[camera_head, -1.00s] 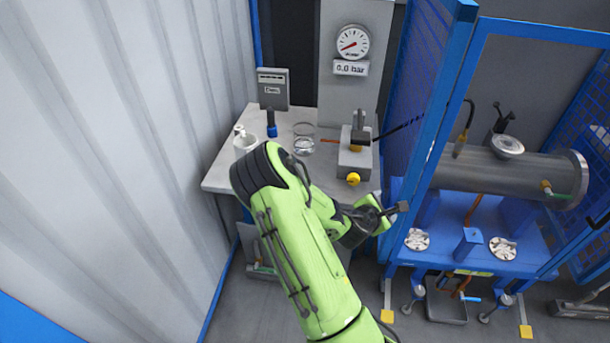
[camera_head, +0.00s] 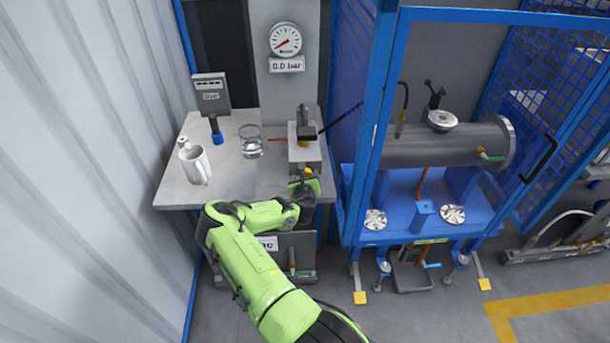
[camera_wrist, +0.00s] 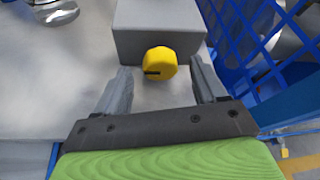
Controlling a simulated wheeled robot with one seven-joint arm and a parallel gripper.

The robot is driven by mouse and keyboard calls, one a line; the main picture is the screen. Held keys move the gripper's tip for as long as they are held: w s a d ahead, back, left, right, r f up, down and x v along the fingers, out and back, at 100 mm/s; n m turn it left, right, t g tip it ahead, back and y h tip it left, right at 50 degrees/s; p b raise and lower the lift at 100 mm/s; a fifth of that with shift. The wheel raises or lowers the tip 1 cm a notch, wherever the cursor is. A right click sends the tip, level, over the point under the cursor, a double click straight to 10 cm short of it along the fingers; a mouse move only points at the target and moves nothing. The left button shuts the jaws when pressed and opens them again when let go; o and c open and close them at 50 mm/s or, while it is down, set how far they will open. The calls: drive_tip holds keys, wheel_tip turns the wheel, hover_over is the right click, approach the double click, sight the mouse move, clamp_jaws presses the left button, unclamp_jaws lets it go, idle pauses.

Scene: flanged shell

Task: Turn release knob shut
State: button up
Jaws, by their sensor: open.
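The release knob (camera_wrist: 160,63) is yellow and round with a dark slot lying about level. It sits on the front face of a grey pump block (camera_wrist: 160,25). In the head view the knob (camera_head: 308,171) is partly covered by my gripper (camera_head: 304,187), and the block (camera_head: 304,148) stands on the bench's right end. In the wrist view my gripper (camera_wrist: 160,88) is open, with one grey finger on each side of the knob. The fingers look apart from it, with bare gaps on both sides. The dial gauge (camera_head: 285,41) stands above a "0.0 bar" display.
A blue mesh cage (camera_head: 357,90) rises close to the right of the block. A thin dark lever reaches from the block towards it.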

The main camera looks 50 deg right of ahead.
sight(305, 174)
drive_tip(key=shift+x, duration=1.55)
drive_tip(key=shift+c, duration=0.3)
drive_tip(key=c, duration=1)
